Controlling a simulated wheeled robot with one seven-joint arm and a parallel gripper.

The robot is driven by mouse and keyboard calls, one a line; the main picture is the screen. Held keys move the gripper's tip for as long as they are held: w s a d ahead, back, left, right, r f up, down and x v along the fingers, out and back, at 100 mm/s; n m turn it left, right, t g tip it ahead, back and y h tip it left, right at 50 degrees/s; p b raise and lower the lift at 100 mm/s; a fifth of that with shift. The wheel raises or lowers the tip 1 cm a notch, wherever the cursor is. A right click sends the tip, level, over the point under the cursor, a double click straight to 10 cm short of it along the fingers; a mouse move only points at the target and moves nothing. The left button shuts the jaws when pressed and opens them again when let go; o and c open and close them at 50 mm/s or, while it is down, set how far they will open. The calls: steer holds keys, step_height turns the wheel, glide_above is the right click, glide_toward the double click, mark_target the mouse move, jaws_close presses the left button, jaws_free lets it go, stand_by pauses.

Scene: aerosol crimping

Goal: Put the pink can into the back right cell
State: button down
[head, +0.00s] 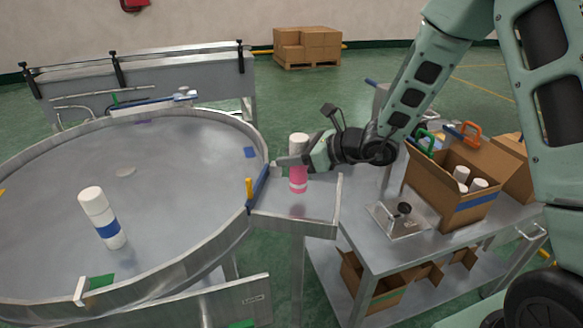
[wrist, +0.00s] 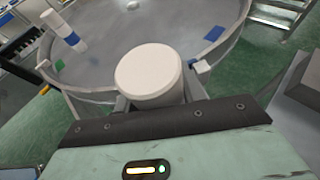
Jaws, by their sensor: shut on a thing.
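The pink can (head: 298,183) has a white top and a pink band. It stands upright at the small metal outfeed shelf beside the round table. My gripper (head: 290,162) is shut on it from the right, around its upper part. In the wrist view the can's white top (wrist: 150,75) sits between the jaws, and its pink band is hidden. I cannot tell whether its base touches the shelf. The open cardboard box (head: 437,205) stands on the cart at the right. Several white-topped cans (head: 461,174) show inside it; its cell walls are mostly hidden.
A white can with a blue band (head: 101,217) stands on the round table (head: 170,170). A metal plate with a black knob (head: 400,218) lies on the cart (head: 365,255) left of the box. Coloured handles (head: 471,132) stand behind the box.

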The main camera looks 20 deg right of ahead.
mark_target(292, 168)
steer(key=shift+f, duration=1.75)
steer(key=shift+f, duration=0.2)
steer(key=c, duration=0.8)
jaws_free()
steer(key=shift+c, duration=0.2)
